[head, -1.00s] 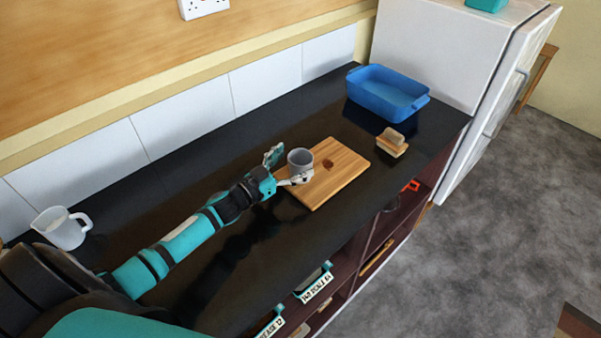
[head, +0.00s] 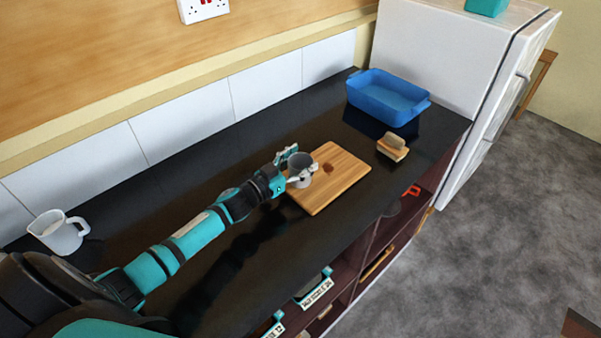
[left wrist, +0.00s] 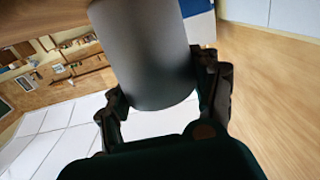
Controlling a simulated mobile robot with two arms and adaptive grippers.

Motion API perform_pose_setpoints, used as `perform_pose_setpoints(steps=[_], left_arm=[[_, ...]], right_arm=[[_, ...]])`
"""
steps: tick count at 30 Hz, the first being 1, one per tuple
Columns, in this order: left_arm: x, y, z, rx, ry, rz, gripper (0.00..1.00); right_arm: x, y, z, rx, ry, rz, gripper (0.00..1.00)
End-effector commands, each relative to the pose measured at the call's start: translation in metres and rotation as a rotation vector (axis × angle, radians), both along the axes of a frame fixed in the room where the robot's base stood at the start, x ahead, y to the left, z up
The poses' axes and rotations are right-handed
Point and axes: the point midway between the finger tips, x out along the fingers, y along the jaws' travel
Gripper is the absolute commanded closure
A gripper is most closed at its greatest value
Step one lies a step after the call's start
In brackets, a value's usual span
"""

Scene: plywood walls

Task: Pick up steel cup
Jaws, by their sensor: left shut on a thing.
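The steel cup (head: 300,173) is grey and roughly upright, at the left part of the wooden board in the head view. In the left wrist view the cup (left wrist: 148,55) fills the space between the fingers. My left gripper (head: 299,165) is shut on it, with one finger on each side; the fingers also show in the left wrist view (left wrist: 163,100). I cannot tell whether the cup's base touches the board. My right gripper is in neither view.
A wooden cutting board (head: 342,180) with a dark spot lies on the black counter (head: 340,232). A brush-like wooden block (head: 392,147) and a blue basin (head: 388,97) stand to its right. A white jug (head: 58,233) stands at the left. A white fridge (head: 440,50) bounds the counter.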

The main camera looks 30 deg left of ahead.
Motion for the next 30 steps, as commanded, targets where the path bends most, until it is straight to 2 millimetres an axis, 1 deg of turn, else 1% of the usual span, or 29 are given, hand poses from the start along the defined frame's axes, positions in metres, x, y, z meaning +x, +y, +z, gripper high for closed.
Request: perform_pose_setpoints(steps=[7,11,17,21,23,30], left_arm=[[0.000,0.000,0.001,0.000,0.000,0.000,0.71],[0.000,0.000,0.007,0.000,0.000,0.000,0.71],[0.000,0.000,0.026,0.000,-0.001,0.000,0.71],[0.000,0.000,0.045,0.000,0.000,0.000,0.71],[-0.016,-0.006,0.040,-0.004,0.007,-0.002,0.71],[-0.072,-0.025,0.047,-0.005,0.005,-0.001,0.71]], right_arm=[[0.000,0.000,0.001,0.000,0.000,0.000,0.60],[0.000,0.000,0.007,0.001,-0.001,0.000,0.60],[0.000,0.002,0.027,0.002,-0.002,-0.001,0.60],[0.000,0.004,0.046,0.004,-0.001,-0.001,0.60],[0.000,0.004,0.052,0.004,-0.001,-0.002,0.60],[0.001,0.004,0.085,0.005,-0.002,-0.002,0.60]])
